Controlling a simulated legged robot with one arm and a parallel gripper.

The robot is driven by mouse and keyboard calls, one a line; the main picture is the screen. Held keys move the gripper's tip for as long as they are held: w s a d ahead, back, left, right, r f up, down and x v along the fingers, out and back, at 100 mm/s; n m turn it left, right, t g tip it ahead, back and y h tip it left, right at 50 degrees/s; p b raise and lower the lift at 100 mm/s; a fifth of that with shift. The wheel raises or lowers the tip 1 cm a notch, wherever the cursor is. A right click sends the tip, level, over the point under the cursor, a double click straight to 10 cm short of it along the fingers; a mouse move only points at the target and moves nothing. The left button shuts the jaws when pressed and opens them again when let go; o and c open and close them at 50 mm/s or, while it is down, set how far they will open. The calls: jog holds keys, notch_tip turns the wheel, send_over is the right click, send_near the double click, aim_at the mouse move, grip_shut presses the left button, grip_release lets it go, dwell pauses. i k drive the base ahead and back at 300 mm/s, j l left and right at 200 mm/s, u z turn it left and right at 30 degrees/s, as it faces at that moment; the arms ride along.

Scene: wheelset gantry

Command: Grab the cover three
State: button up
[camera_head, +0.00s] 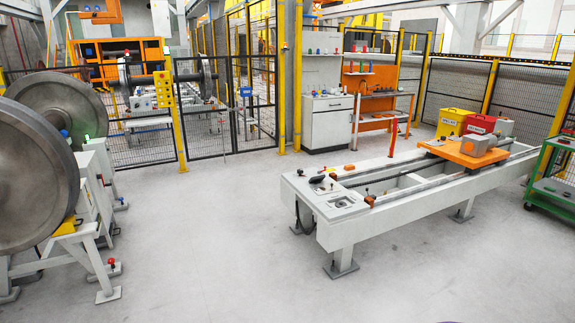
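No item is clearly marked as cover three, and I cannot tell which small part it is. The long white bench (400,204) at the right carries small parts at its near end. These include a dark round part (318,180) and an orange piece (349,168). Small coloured pieces also stand on the grey cabinet (327,118) at the back. They are too small to identify. My gripper is not in view.
Large steel wheels (38,185) on a yellow and white stand fill the left. An orange carriage (462,152) sits on the bench rails. A green cart (553,190) stands at the right edge. Mesh fencing (228,115) closes the back. The grey floor (215,230) between is clear.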

aim_at(320, 189)
jog(key=i+z, duration=0.35)
jog(key=i, duration=2.3)
jog(key=i+l+u, duration=0.15)
jog(key=i, duration=0.95)
jog(key=i+l+u, duration=0.15)
jog(key=i, duration=0.35)
